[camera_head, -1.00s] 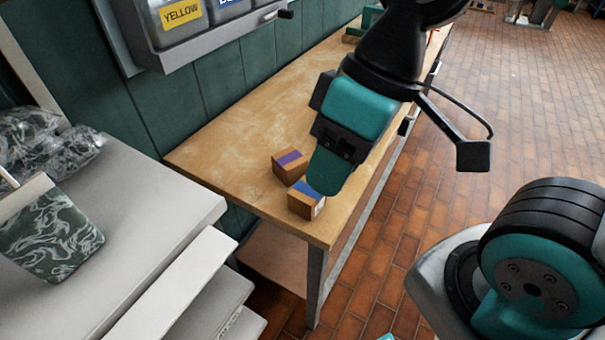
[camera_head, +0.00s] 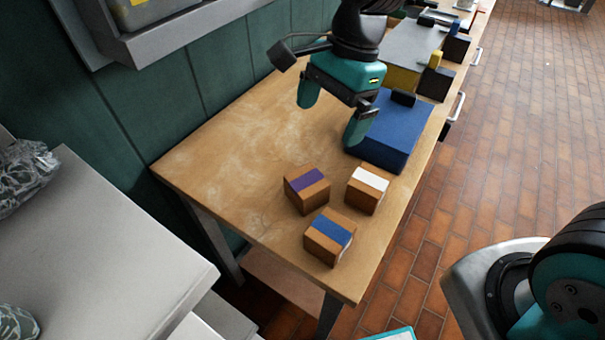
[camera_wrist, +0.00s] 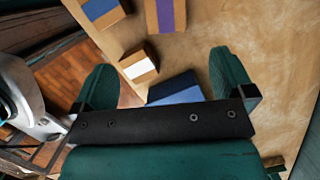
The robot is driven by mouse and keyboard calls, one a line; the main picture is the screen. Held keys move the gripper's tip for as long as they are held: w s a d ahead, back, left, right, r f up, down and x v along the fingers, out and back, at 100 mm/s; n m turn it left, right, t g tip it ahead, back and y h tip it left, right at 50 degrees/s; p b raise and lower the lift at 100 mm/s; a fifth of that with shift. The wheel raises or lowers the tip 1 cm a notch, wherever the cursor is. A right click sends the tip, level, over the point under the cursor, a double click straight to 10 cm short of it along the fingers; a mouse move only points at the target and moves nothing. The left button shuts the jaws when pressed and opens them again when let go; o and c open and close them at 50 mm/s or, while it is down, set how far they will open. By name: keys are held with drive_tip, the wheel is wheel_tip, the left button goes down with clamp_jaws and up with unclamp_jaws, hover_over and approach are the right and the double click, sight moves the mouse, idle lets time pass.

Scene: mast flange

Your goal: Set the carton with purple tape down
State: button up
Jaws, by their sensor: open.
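The carton with purple tape (camera_head: 307,190) rests on the wooden workbench (camera_head: 235,140); its top part also shows at the upper edge of the wrist view (camera_wrist: 166,14). My gripper (camera_head: 332,120) is open and empty, above the bench and behind the cartons in the head view. Its two teal fingers stand wide apart in the wrist view (camera_wrist: 168,80), and the purple-taped carton is clear of them. A carton with blue tape (camera_head: 328,237) sits in front of it, and a carton with white tape (camera_head: 368,190) sits to its right.
A blue box (camera_head: 398,135) stands right of my gripper, near the bench's right edge. Grey and yellow containers (camera_head: 411,55) stand farther back. The bench's left part is clear. A grey surface (camera_head: 95,240) lies at the left.

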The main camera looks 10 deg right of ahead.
sight(308, 180)
drive_tip(key=shift+m, duration=0.4)
drive_tip(key=x, duration=0.7)
drive_tip(key=w+x, duration=0.1)
drive_tip(key=x, duration=0.3)
drive_tip(key=shift+f, duration=0.4)
drive_tip(key=shift+d+p+x, duration=0.2)
drive_tip(key=shift+p+x, duration=0.1)
drive_tip(key=shift+x, duration=2.8)
drive_tip(key=c, duration=1.2)
wheel_tip(308, 180, up, 20)
